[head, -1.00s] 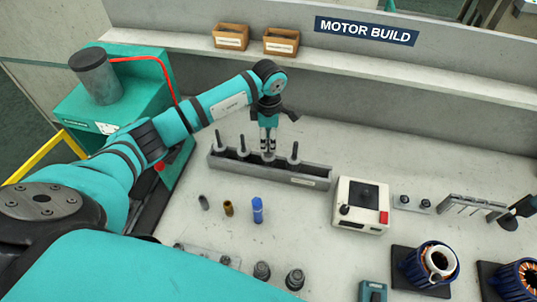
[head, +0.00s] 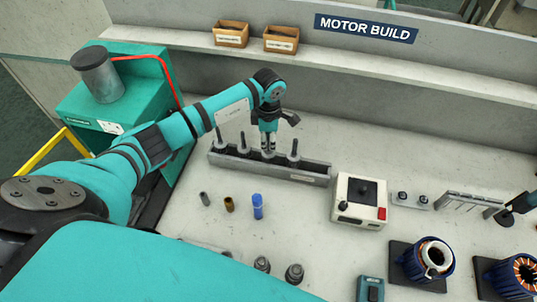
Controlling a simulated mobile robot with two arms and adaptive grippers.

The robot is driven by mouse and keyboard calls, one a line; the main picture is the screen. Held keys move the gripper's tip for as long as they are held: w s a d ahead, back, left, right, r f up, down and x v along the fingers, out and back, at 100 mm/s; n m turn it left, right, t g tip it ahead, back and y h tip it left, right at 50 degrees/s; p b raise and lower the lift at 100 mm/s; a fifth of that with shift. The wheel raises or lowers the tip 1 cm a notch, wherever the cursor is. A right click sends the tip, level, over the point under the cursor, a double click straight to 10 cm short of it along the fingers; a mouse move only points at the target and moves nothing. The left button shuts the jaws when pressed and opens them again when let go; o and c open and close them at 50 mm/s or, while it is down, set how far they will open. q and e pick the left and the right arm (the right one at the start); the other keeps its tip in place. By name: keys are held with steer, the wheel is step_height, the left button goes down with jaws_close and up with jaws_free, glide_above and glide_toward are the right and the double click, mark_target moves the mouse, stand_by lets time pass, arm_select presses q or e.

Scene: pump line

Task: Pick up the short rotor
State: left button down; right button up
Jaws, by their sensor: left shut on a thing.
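A long grey rack (head: 305,176) on the bench holds several upright rotors with dark shafts. Two rotors, a far-left one (head: 220,137) and one beside it (head: 243,146), stand left of my gripper. Another rotor (head: 295,152) stands to its right. My left gripper (head: 268,148) points down over the rack and is shut on the rotor between these, which seems to be the short rotor. Its fingers hide most of that rotor, and its lower end is at the rack. I cannot tell whether it has lifted. My right gripper is not in view.
A control box (head: 361,202) stands right of the rack. A grey, a brown and a blue cylinder (head: 258,207) stand in front of it. A blue stator (head: 425,262) is at lower right. Two wooden bins (head: 281,39) sit on the back shelf.

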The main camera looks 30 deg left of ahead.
arm_select(q)
steer(key=shift+r, duration=0.1)
steer(key=shift+w+r, duration=0.1)
steer(key=shift+r, duration=0.1)
step_height(320, 180, up, 9)
steer(key=b, duration=0.3)
steer(key=shift+b, duration=0.3)
steer(key=shift+r, duration=0.3)
